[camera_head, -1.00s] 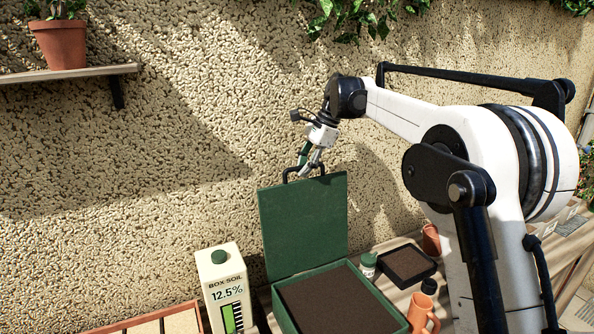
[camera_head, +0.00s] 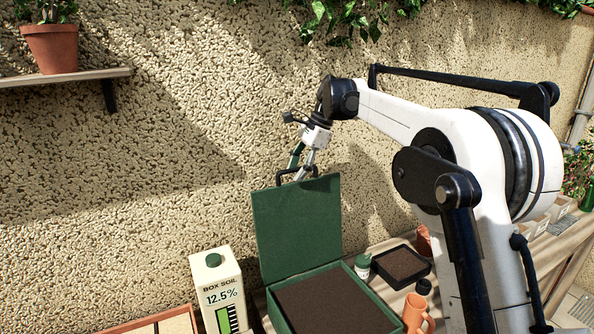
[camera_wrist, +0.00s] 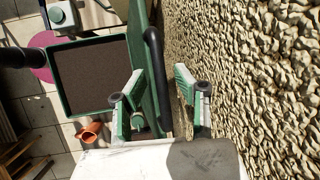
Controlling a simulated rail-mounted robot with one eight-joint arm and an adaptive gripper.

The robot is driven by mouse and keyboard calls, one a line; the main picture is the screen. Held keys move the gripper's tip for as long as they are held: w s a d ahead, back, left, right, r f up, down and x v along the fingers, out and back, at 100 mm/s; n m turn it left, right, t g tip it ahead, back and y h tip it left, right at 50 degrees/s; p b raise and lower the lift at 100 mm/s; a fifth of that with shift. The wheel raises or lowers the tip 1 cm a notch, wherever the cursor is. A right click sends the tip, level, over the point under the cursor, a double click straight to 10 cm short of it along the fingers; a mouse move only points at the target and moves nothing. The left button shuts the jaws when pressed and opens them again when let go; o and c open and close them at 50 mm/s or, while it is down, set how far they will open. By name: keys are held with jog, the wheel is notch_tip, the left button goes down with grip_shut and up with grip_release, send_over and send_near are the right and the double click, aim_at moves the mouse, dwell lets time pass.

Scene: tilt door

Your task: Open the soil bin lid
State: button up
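The green soil bin (camera_head: 370,300) sits on the bench with dark soil inside. Its green lid (camera_head: 298,228) stands upright at the back edge, near the wall, leaving the bin uncovered. My gripper (camera_head: 299,177) is at this handle, above the lid. In the wrist view my gripper (camera_wrist: 160,82) has its two green-padded fingers spread apart, one on each side of the lid and handle, with a gap showing on the wall side.
The rough wall (camera_head: 130,210) is close behind the lid and gripper. A soil carton (camera_head: 218,290) stands left of the bin. A shelf (camera_head: 65,78) is at upper left.

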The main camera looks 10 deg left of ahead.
jog(key=v, duration=1.2)
jog(key=shift+w+a, duration=0.1)
jog(key=shift+a, duration=0.05)
jog(key=s+d+f+n+t+h+b, duration=0.1)
jog(key=s+d+f+n+t+b, duration=0.2)
jog(key=s+d, duration=0.55)
jog(key=s+d+f+n+t+h+b, duration=0.15)
jog(key=s+d+f+b, duration=0.35)
jog(key=s, duration=0.6)
jog(key=s+d+f+n+t+h+b, duration=0.1)
jog(key=s+d+f, duration=0.4)
jog(key=s+f, duration=0.6)
jog(key=s+d+f+n+t+h+b, duration=0.1)
jog(key=s+d+f+n+b, duration=0.3)
jog(key=s+f, duration=0.8)
jog(key=shift+s+d+f+n+t, duration=0.3)
jog(key=shift+s+d+n+t, duration=0.45)
jog(key=shift+s+d, duration=0.05)
